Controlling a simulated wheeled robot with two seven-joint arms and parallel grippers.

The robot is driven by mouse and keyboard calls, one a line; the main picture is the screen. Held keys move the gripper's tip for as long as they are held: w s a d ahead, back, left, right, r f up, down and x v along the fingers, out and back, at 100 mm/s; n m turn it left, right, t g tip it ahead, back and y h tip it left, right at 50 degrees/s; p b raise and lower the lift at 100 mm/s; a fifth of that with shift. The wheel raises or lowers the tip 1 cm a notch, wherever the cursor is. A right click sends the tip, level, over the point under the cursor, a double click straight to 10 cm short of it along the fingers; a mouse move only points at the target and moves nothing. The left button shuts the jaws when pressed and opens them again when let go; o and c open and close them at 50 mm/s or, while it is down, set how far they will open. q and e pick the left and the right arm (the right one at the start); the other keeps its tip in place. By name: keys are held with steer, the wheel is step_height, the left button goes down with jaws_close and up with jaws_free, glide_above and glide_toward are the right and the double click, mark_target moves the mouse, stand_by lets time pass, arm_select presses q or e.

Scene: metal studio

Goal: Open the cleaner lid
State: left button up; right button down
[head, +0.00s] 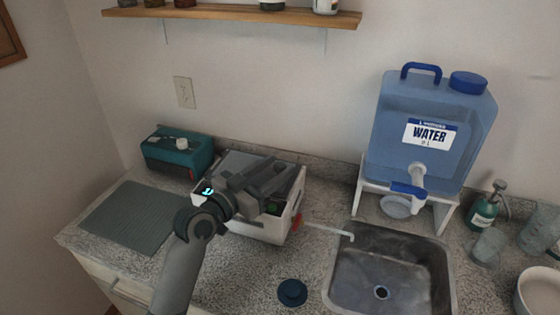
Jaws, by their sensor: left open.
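The cleaner, a white box (258,224) with a grey top and a red part at its right side, stands on the counter left of the sink. Its grey lid (238,161) looks down on the box, though my gripper hides much of it. My left gripper (278,176) is open, with its fingers over the top of the box pointing to the right. I cannot tell whether the fingers touch the lid. Nothing shows between the fingers. My right gripper is out of view.
A teal device (180,150) and a ribbed grey mat (133,217) are to the left. A sink (390,270) with a thin spout is to the right, below a blue water tank (428,150). A dark blue round stopper (292,292) lies in front. A shelf (235,14) hangs above.

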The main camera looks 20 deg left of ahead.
arm_select(q)
steer(key=shift+x, duration=1.05)
steer(key=shift+c, duration=0.6)
jaws_close()
steer(key=shift+r, duration=0.1)
